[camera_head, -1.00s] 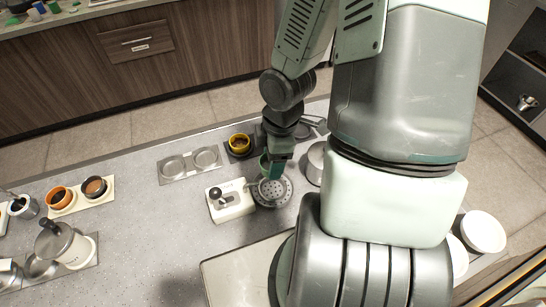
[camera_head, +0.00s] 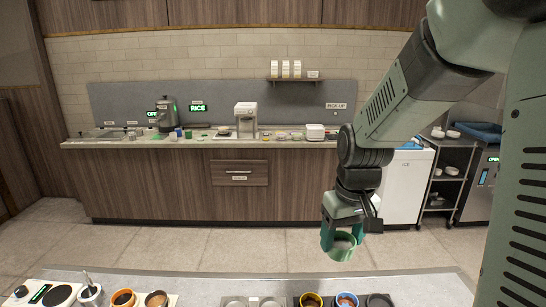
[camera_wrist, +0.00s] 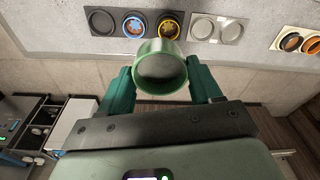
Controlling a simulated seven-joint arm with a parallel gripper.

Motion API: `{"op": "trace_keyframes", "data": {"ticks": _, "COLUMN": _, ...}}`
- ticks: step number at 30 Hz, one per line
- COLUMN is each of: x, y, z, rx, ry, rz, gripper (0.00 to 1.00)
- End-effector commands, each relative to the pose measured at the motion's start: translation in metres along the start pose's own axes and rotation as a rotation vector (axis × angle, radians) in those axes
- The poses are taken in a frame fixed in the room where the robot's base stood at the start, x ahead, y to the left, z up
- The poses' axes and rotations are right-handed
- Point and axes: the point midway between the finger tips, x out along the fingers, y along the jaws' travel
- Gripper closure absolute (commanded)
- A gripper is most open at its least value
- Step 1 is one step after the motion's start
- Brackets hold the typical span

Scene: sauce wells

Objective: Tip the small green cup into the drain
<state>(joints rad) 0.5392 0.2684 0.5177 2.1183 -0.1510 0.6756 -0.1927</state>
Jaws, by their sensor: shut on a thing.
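My gripper (camera_head: 342,236) is shut on the small green cup (camera_head: 340,246) and holds it up in the air, above the level of the near counter. In the wrist view the cup (camera_wrist: 147,81) sits between the two teal fingers of my gripper (camera_wrist: 162,88). Its round opening shows a grey inside; I cannot tell whether anything is in it. The drain is not in view in either current picture.
A dark tray (camera_wrist: 119,13) holds a yellow cup (camera_head: 311,300) and a blue cup (camera_head: 347,299) beside an empty well. A pale two-well plate (camera_wrist: 216,29) lies beside it. A back counter (camera_head: 150,185) stands across the floor.

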Motion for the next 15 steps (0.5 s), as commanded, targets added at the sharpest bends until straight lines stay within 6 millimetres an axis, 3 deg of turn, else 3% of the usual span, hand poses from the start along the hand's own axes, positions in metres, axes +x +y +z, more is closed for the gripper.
{"op": "trace_keyframes", "data": {"ticks": 3, "x": -0.030, "y": -0.012, "z": -0.014, "rx": 0.134, "ry": 0.005, "rz": 0.019, "gripper": 0.68}}
{"op": "trace_keyframes", "data": {"ticks": 8, "x": -0.050, "y": -0.021, "z": -0.021, "rx": 0.233, "ry": -0.001, "rz": 0.029, "gripper": 0.68}}
{"op": "trace_keyframes", "data": {"ticks": 11, "x": -0.047, "y": -0.019, "z": -0.019, "rx": 0.226, "ry": -0.004, "rz": 0.027, "gripper": 0.68}}
{"op": "trace_keyframes", "data": {"ticks": 15, "x": -0.021, "y": -0.004, "z": -0.007, "rx": 0.094, "ry": -0.010, "rz": 0.006, "gripper": 0.68}}
